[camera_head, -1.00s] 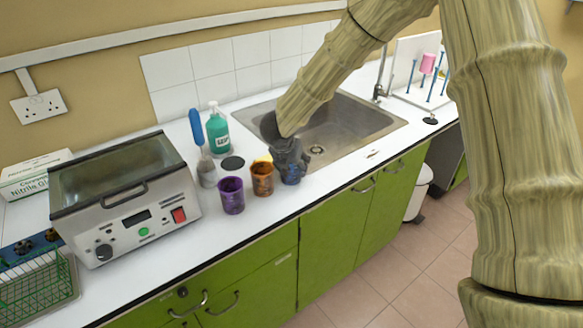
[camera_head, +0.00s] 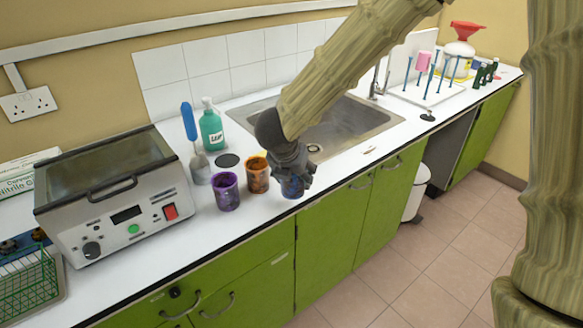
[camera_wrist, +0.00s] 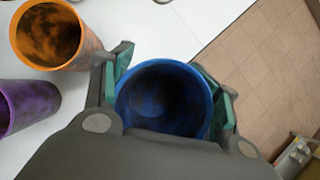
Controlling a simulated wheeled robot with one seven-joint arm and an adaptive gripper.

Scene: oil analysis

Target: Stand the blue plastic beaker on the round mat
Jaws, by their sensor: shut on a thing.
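The blue beaker (camera_head: 292,189) is between the fingers of my gripper (camera_head: 293,178), close to the counter's front edge. In the wrist view the blue beaker (camera_wrist: 163,100) shows its open mouth, with a finger on each side; my gripper (camera_wrist: 172,85) is shut on it. I cannot tell whether its base touches the counter. The round mat is a dark disc (camera_head: 228,160) lying flat on the counter, left of and behind the beaker. Nothing stands on it.
An orange beaker (camera_head: 257,175) and a purple beaker (camera_head: 226,192) stand between my gripper and the steel water bath (camera_head: 115,205). A green soap bottle (camera_head: 211,130) and a blue-handled brush (camera_head: 192,140) stand behind the mat. The sink (camera_head: 345,130) lies behind my gripper.

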